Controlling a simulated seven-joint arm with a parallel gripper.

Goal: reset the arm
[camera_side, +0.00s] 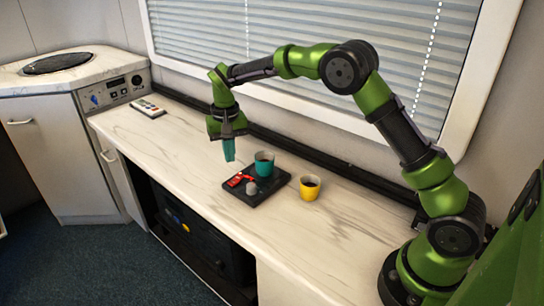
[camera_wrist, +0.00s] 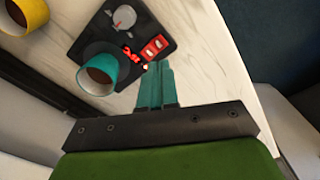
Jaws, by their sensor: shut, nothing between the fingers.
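My gripper (camera_side: 229,151) hangs above the counter in the side view, a little behind and left of the black tray, with its teal fingers pointing down. In the wrist view my gripper's fingers (camera_wrist: 157,72) are together with nothing between them. My green and black arm reaches over from the right side of the counter, bent at the elbow.
Window blinds are behind.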

